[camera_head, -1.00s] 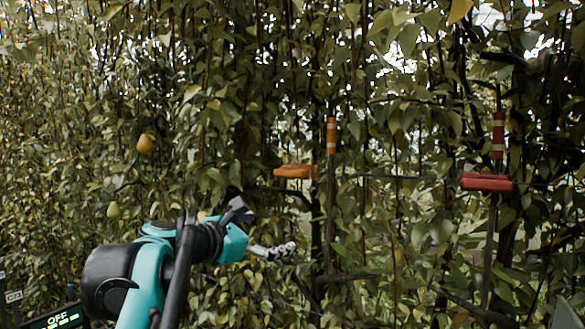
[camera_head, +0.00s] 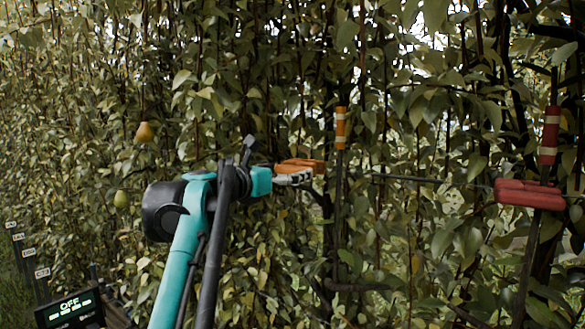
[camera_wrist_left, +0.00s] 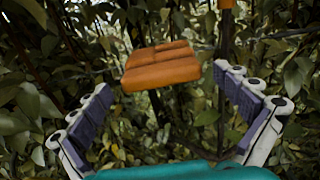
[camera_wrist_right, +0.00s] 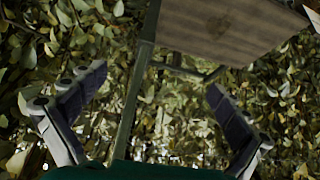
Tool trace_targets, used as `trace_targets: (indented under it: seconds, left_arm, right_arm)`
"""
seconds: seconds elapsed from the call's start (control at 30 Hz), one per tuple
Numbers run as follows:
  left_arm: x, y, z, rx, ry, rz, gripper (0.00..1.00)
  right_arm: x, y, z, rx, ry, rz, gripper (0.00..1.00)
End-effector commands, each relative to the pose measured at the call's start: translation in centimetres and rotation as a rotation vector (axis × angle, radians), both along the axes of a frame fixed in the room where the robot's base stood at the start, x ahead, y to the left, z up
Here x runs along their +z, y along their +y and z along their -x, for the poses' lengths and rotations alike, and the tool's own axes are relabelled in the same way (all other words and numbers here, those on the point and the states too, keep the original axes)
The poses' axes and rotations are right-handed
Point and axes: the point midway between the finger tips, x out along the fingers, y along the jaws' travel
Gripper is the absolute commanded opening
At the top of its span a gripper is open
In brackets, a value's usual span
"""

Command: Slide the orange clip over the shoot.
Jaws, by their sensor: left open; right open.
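The orange clip (camera_head: 302,163) sits among the leaves at the centre of the head view, left of an upright dark shoot (camera_head: 338,190) with an orange banded marker (camera_head: 340,127). The clip also shows in the left wrist view (camera_wrist_left: 160,70), ahead of and between the fingers, with the shoot (camera_wrist_left: 222,50) to its right. My left gripper (camera_head: 298,178) is open at the clip's near side; whether it touches the clip I cannot tell. My right gripper (camera_wrist_right: 158,85) is open, with nothing held; it is outside the head view.
A red clip (camera_head: 528,195) and a red banded marker (camera_head: 549,137) are at the right. Pears (camera_head: 145,132) hang at the left. Dense foliage and thin wire surround the clip. A wooden board (camera_wrist_right: 225,28) and a greenish post (camera_wrist_right: 137,85) are near my right gripper.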

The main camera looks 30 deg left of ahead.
Motion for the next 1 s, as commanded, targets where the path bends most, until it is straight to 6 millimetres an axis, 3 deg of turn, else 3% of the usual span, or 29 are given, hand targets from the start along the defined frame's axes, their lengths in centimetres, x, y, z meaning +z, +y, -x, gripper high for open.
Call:
trace_targets:
  seconds: [0.2, 0.47, 0.5, 0.7, 0.77, 0.87, 1.0]
  left_arm:
    - [0.0, -0.2, -2.1, 0.000, 0.000, -0.001, 1.00]
    - [0.0, -0.2, -2.4, 0.001, 0.000, -0.001, 1.00]
    - [0.0, -0.2, -2.4, 0.001, 0.000, -0.001, 0.97]
    - [0.0, -0.2, -2.3, 0.001, 0.000, -0.001, 0.45]
    - [0.0, -0.2, -2.3, 0.001, 0.000, -0.001, 0.32]
    - [0.0, -0.7, -2.3, -0.001, 0.000, -0.001, 0.32]
    - [0.0, -3.5, -2.1, -0.005, 0.000, -0.001, 0.32]
  right_arm:
    - [0.4, 0.0, 0.0, 0.000, 0.000, 0.000, 1.00]
    - [0.4, 0.0, 0.0, 0.000, 0.000, 0.000, 1.00]
    - [0.4, 0.0, 0.0, 0.000, 0.000, 0.000, 1.00]
    - [0.4, 0.0, 0.0, 0.000, 0.000, 0.000, 1.00]
    - [0.4, 0.0, 0.0, 0.000, 0.000, 0.000, 1.00]
    - [0.4, 0.0, 0.0, 0.000, 0.000, 0.000, 1.00]
    - [0.6, 0.0, 0.0, 0.000, 0.000, 0.000, 1.00]
